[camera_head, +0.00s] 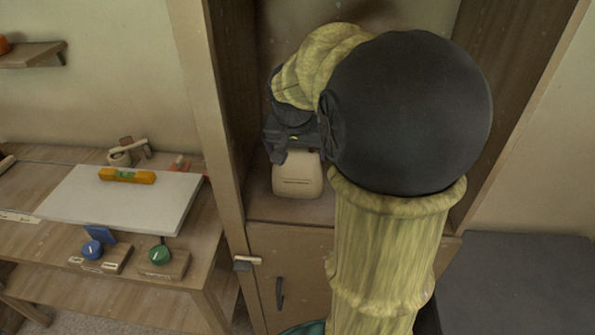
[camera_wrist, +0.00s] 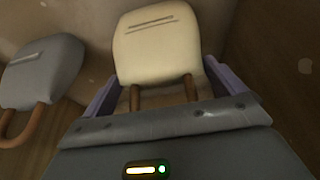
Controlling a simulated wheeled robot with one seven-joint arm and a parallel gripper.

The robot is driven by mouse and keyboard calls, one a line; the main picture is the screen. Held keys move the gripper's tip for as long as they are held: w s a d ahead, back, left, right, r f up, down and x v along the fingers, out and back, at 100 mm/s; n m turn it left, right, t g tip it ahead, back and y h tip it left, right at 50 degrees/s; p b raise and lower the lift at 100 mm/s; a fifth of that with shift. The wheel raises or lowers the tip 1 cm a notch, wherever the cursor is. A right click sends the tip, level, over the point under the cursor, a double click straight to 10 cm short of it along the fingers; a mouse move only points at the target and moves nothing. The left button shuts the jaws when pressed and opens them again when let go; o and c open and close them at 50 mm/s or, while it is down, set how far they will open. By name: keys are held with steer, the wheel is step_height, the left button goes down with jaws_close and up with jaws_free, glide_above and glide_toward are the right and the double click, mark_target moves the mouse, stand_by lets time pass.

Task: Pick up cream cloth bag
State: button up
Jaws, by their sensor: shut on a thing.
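The cream cloth bag (camera_head: 298,178) is in the tall wooden cabinet, below my gripper (camera_head: 294,150) in the head view. In the wrist view the bag (camera_wrist: 158,45) shows its pale body with a stitched line and two brown handles. The handle end is towards my gripper (camera_wrist: 160,88), between its purple-grey fingers. My gripper is shut on the bag; the exact contact is hard to see. My arm hides much of the cabinet in the head view, and I cannot tell whether the bag touches the shelf.
A grey bag (camera_wrist: 42,72) with a brown handle lies left of the cream bag in the wrist view. Cabinet side walls (camera_head: 222,110) stand close on both sides. A workbench (camera_head: 205,225) with a white board (camera_head: 110,203) is on the left.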

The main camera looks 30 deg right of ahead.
mark_target(297, 153)
steer(key=shift+r, duration=0.1)
step_height(297, 153, up, 10)
stand_by(0.5)
steer(key=shift+d, duration=0.1)
stand_by(1.4)
